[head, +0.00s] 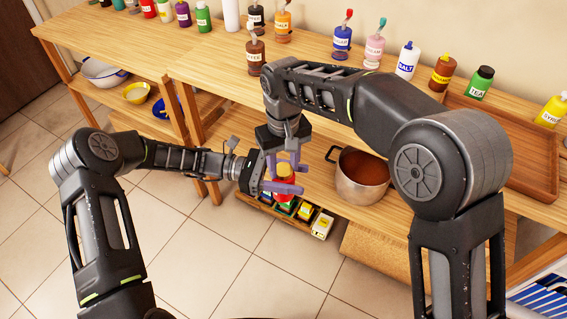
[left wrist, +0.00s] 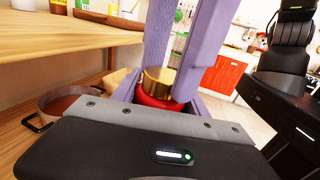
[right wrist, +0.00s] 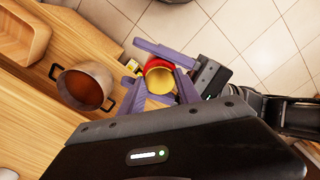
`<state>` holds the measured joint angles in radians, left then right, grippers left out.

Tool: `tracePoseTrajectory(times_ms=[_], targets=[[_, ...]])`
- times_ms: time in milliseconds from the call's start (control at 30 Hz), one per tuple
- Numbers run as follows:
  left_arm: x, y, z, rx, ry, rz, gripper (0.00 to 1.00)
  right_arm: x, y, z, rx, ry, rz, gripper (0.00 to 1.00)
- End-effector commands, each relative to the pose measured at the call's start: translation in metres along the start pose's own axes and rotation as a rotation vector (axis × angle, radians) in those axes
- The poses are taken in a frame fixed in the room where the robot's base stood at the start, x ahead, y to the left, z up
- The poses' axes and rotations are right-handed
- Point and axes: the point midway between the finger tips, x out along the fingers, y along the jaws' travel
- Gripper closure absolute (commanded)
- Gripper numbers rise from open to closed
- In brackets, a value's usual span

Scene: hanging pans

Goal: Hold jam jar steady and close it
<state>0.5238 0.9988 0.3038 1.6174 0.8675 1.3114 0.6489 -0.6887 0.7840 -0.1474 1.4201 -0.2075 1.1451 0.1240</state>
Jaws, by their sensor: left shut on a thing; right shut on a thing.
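A red jam jar (head: 284,190) with a gold lid (left wrist: 157,82) is held upright in the air in front of the shelves. My left gripper (head: 282,187) comes in from the side and is shut on the jar body. My right gripper (head: 285,164) points down from above and is shut on the lid, its purple fingers on either side of it. In the left wrist view the lid sits on top of the red jar (left wrist: 160,101); how tightly it is seated cannot be told. The jar also shows between the fingers in the right wrist view (right wrist: 159,68).
A steel pot (head: 360,175) with brown contents stands on the lower shelf, just right of my grippers. Small boxes (head: 305,211) sit below the jar. Bottles line the upper counter (head: 190,55), with a wooden tray (head: 510,140) at right. Open tiled floor lies in front.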

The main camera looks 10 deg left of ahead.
Motion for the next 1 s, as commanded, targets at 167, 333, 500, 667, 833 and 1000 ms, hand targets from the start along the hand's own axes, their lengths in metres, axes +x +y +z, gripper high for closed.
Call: tracePoseTrajectory(times_ms=[167, 333, 500, 667, 833, 1000], targets=[[0.0006, -0.0004, 0.0003, 0.0, -0.001, -0.002, 1.0, -0.0002, -0.0006, -0.0007, 0.467, 0.003, 0.001, 1.0], [0.0006, -0.0005, 0.0003, 0.0, -0.001, -0.002, 1.0, 0.0, 0.0001, -0.0007, 0.584, 0.002, -0.001, 1.0], [0.0006, -0.0005, 0.0003, 0.0, -0.001, -0.002, 1.0, 0.0, 0.0, -0.0007, 0.581, 0.002, -0.001, 0.51], [0.0004, -0.0003, 0.0003, 0.0, -0.001, -0.001, 1.0, 0.0001, 0.0, -0.0004, 0.58, 0.001, -0.001, 0.38], [0.0003, -0.0001, 0.0004, 0.0, -0.001, -0.001, 1.0, 0.0003, 0.0, -0.0003, 0.579, 0.001, -0.001, 0.35], [0.0002, -0.0001, 0.0004, 0.0, -0.001, -0.001, 1.0, -0.0016, 0.0, -0.0004, 0.579, 0.001, -0.001, 0.35]])
